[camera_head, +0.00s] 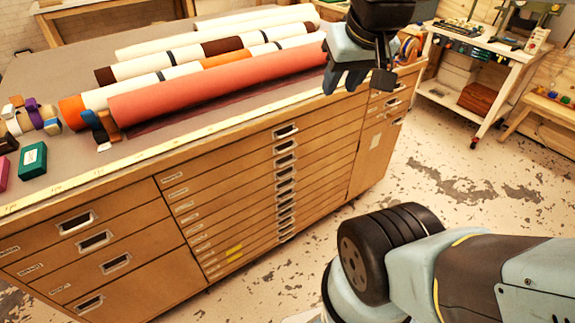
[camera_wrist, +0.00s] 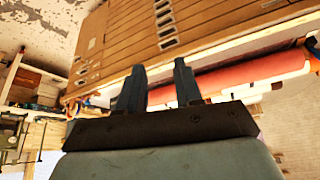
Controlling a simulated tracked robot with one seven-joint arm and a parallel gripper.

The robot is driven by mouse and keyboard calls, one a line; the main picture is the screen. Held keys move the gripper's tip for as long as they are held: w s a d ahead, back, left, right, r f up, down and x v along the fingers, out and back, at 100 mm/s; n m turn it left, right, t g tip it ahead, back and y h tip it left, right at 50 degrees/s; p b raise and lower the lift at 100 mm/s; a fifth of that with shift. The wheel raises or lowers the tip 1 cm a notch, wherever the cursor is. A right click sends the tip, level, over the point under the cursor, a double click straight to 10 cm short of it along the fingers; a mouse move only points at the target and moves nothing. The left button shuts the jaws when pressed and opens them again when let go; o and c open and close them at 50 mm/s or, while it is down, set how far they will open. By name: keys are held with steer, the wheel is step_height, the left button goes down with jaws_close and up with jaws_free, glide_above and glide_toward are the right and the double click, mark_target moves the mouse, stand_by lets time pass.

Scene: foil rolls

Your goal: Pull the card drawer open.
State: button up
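A wooden drawer cabinet (camera_head: 150,235) fills the middle of the head view, its visible drawers shut. A left column of wide drawers has recessed metal handles (camera_head: 95,240). A middle stack of shallow drawers (camera_head: 240,175) has a row of handles (camera_head: 286,160). A narrow right column has small drawers (camera_head: 390,87) above a door panel (camera_head: 374,143). Labels are too small to read, so I cannot tell which is the card drawer. My gripper (camera_head: 358,82) hangs near the top front edge, towards the right. In the wrist view its fingers (camera_wrist: 160,72) are apart and empty.
Long rolls (camera_head: 215,83) in red, white, orange and brown lie on the cabinet top. Tape rolls (camera_head: 30,118) and a green box (camera_head: 33,160) are at its left. A white workbench (camera_head: 470,65) stands at the right. The floor (camera_head: 450,175) between is clear.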

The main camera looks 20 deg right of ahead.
steer(key=w+d+f+m+g+y, duration=0.2)
steer(key=w+f+m+g+y, duration=0.25)
steer(key=w+f+m, duration=0.55)
steer(key=w+d+f+m+g+y, duration=0.3)
steer(key=w+f+m+g+y, duration=0.15)
steer(key=w+f+m, duration=0.5)
steer(key=w+d+f+m+t+y, duration=0.1)
steer(key=d+f+m+t+y, duration=0.25)
steer(key=f+m, duration=0.6)
steer(key=w+d+f+m+t+y, duration=0.15)
steer(key=f+m+t, duration=0.3)
steer(key=f, duration=0.95)
steer(key=w+d+f+m+t+y, duration=0.1)
steer(key=d+f+m+t+y, duration=0.4)
steer(key=f, duration=0.6)
steer(key=shift+m+g+h, duration=0.4)
steer(key=shift+m+h, duration=0.15)
steer(key=shift+h, duration=0.35)
steer(key=x, duration=1)
steer(key=s+x, duration=0.1)
steer(key=x, duration=0.4)
steer(key=shift+a+f, duration=0.1)
steer(key=shift+a, duration=0.1)
jaws_close()
